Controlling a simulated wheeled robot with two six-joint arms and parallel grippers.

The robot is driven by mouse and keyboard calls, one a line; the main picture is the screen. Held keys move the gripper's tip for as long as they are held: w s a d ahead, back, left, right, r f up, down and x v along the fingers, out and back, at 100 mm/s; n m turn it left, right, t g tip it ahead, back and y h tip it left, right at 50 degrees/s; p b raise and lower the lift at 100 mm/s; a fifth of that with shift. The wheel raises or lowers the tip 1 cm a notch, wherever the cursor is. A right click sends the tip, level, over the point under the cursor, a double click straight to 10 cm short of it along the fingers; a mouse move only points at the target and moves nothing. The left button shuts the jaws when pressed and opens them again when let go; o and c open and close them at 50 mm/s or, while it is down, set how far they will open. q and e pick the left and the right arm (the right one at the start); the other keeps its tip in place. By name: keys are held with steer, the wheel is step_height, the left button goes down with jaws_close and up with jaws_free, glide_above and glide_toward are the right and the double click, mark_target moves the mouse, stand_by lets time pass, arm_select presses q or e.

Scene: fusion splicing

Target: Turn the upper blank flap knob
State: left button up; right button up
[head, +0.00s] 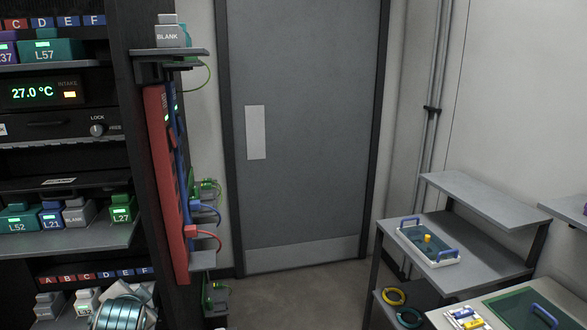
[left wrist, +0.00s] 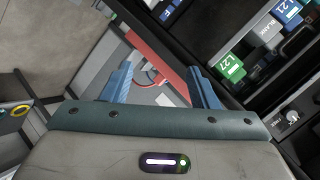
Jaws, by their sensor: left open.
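In the head view, a round grey knob (head: 97,130) sits at the right end of a dark flap (head: 45,124), between the labels LOCK and FREE. The flap is below the 27.0 °C display (head: 44,92) and looks shut. In the left wrist view, a pale knob (left wrist: 292,117) beside a FREE label shows at the right edge, outside the fingers. My left gripper (left wrist: 160,68) is open with nothing between its blue fingers. Behind the fingers are a red panel and a red cable.
The rack shelves hold labelled modules, such as L57 (head: 45,48) and L27 (head: 121,209). A red vertical panel (head: 166,185) with cables stands at the rack's right side. A grey door (head: 305,120) is behind. Benches with a tray (head: 428,243) stand at right. The floor between is clear.

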arm_select(q)
steer(key=s+d+f+n+g+h, duration=0.1)
steer(key=s+d+f+n+g, duration=0.15)
steer(key=s+f, duration=0.65)
steer(key=s+d+f+n+g+h, duration=0.1)
steer(key=s+d+f+g+h, duration=0.3)
steer(key=s, duration=1)
steer(key=s+d+f+n+y, duration=0.1)
steer(key=s+d+f+n, duration=0.1)
steer(key=s+f, duration=0.75)
step_height(320, 180, down, 27)
steer(key=s+a+g, duration=0.1)
steer(key=a+g, duration=0.1)
steer(key=a, duration=0.1)
steer(key=s+a+f+b, duration=0.1)
steer(key=s+f, duration=1.8)
steer(key=f, duration=0.2)
steer(key=shift+g, duration=0.35)
steer(key=shift+s+n, duration=0.1)
steer(key=shift+n, duration=0.15)
